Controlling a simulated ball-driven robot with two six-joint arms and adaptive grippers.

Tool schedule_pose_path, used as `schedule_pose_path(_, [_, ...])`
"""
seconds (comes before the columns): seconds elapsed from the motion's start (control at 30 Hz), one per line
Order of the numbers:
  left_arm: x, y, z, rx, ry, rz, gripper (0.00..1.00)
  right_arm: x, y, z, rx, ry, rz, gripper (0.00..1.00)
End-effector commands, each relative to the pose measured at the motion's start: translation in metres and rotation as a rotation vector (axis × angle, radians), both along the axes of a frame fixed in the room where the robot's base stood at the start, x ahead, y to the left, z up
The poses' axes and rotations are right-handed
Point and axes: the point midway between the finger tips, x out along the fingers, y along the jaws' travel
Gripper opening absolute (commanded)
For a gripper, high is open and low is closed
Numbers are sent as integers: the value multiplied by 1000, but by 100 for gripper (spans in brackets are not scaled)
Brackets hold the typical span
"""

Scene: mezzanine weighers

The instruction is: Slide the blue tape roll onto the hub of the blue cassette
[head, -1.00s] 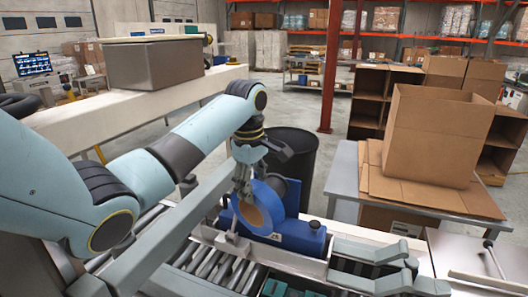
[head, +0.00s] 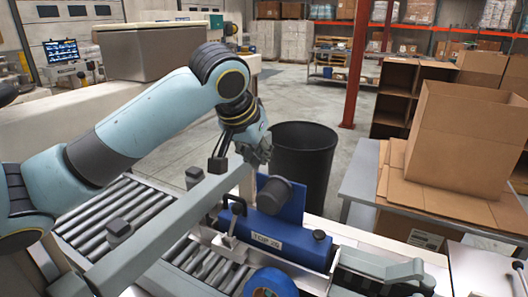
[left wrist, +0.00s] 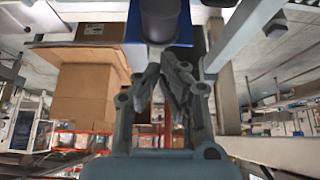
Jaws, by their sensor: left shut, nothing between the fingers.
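The blue cassette (head: 284,232) stands upright beyond the roller conveyor, with a label on its lower front. Its dark grey hub (head: 276,195) sticks out bare; it also shows in the left wrist view (left wrist: 160,20). A round blue roll (head: 270,283), apparently the blue tape roll, lies at the bottom edge of the head view, partly cut off and apart from the cassette. My left gripper (head: 259,158) is shut and empty, just above the hub. Its closed fingers show in the left wrist view (left wrist: 174,82). My right gripper is not in view.
A grey rail (head: 165,228) crosses above the roller conveyor (head: 110,215). A black bin (head: 303,155) stands behind the cassette. Grey-green fixtures (head: 385,266) sit at lower right. An open cardboard box (head: 463,140) is on the table at right.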

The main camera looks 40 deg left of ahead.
Motion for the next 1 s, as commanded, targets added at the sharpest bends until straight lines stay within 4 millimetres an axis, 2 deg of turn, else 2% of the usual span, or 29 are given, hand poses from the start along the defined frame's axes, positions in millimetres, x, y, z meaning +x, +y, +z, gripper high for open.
schedule_pose_path(0.03, [0,0,-1,-1,0,0,0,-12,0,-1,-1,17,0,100])
schedule_pose_path(0.1, [0,0,-3,-2,-1,1,0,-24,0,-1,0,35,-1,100])
schedule_pose_path(0.17, [1,0,-6,-2,-1,1,0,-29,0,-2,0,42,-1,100])
schedule_pose_path(0.27, [0,0,-11,-3,0,2,0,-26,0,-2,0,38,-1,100])
schedule_pose_path(0.53, [0,0,-25,-3,1,3,0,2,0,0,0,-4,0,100])
schedule_pose_path(1.0, [0,0,-49,-3,1,3,0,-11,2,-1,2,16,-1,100])
